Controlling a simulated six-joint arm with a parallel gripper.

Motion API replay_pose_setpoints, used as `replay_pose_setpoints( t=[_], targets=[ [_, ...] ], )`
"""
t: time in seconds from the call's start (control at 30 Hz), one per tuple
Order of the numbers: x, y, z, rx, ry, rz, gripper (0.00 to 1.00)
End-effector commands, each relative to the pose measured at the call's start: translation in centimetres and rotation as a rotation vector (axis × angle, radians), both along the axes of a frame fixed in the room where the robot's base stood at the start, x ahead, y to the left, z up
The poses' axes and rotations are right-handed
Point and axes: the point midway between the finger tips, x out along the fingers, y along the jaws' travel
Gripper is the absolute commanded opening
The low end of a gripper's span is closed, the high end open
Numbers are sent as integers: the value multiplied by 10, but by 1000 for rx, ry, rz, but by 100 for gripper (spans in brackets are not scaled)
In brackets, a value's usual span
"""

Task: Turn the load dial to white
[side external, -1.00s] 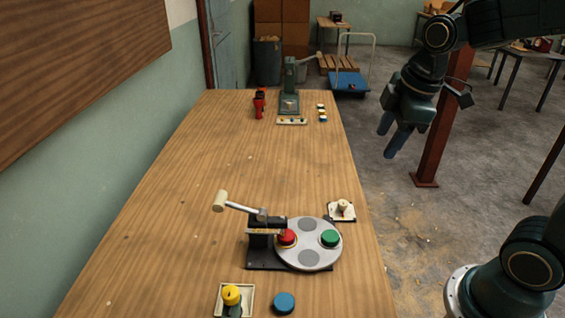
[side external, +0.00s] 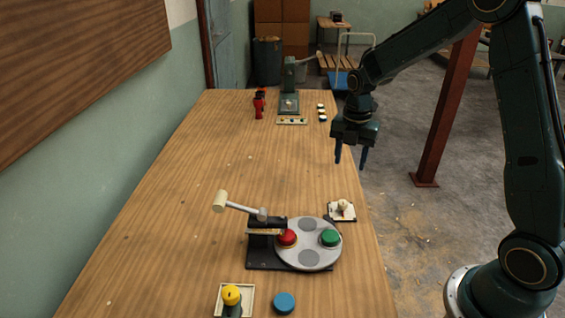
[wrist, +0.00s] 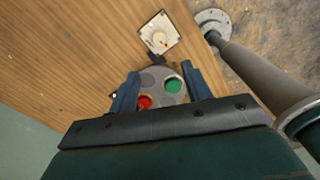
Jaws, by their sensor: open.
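A round grey turntable (side external: 309,258) lies on a dark base near the table's front right, with a red round piece (side external: 287,237) and a green round piece (side external: 330,238) on it. Behind it, near the right edge, is a pale square plate with a cream knob-like piece (side external: 343,206). I cannot tell which is the load dial; no label is readable. My gripper (side external: 351,160) is open and empty, pointing down, above and behind both. In the wrist view the turntable (wrist: 154,78) shows between the fingers, and the pale plate (wrist: 144,32) lies beyond them.
A hammer-headed lever (side external: 238,207) rises left of the turntable. A yellow-topped piece (side external: 231,294) on a square tray and a blue disc (side external: 284,303) stand in front. A green lever press (side external: 290,90) and red object (side external: 259,104) are far back. The table's middle is clear.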

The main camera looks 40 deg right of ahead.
Motion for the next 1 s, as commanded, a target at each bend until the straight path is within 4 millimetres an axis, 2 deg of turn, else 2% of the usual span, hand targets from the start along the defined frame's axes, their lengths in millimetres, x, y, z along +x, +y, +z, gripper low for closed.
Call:
replay_pose_setpoints(
  t=[0.37,0.57,0.77,1.0],
  targets=[
    [3,-3,-8,2,7,36,49],
    [2,-2,-19,3,10,36,49],
    [2,-2,-43,3,11,35,49],
    [1,-2,-80,3,13,35,49]
  ],
)
